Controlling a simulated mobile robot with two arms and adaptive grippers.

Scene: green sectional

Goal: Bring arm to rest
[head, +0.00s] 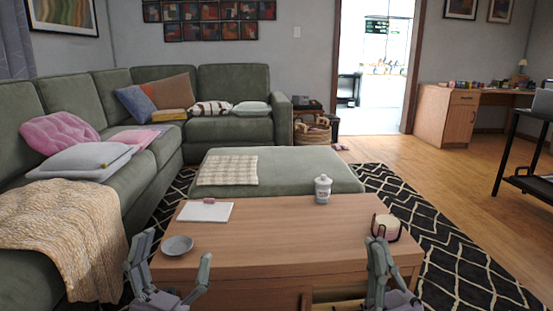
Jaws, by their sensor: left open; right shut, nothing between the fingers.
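My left gripper (174,262) is at the lower left, at the near left corner of the wooden coffee table (285,235). Its two fingers are spread wide with nothing between them, and a small grey bowl (177,246) on the table shows beyond the gap. My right gripper (379,246) is at the lower right, at the near right part of the table. Its fingers are together and hold nothing. It stands just in front of a candle in a dark holder (386,226) and overlaps it in the picture; I cannot tell whether they touch.
A white lidded jar (322,190) and a white board (205,211) are on the table. A green ottoman (300,170) stands behind it. The green sectional (108,95) with a knitted throw (68,230) is on the left. Wooden floor (440,180) lies clear to the right.

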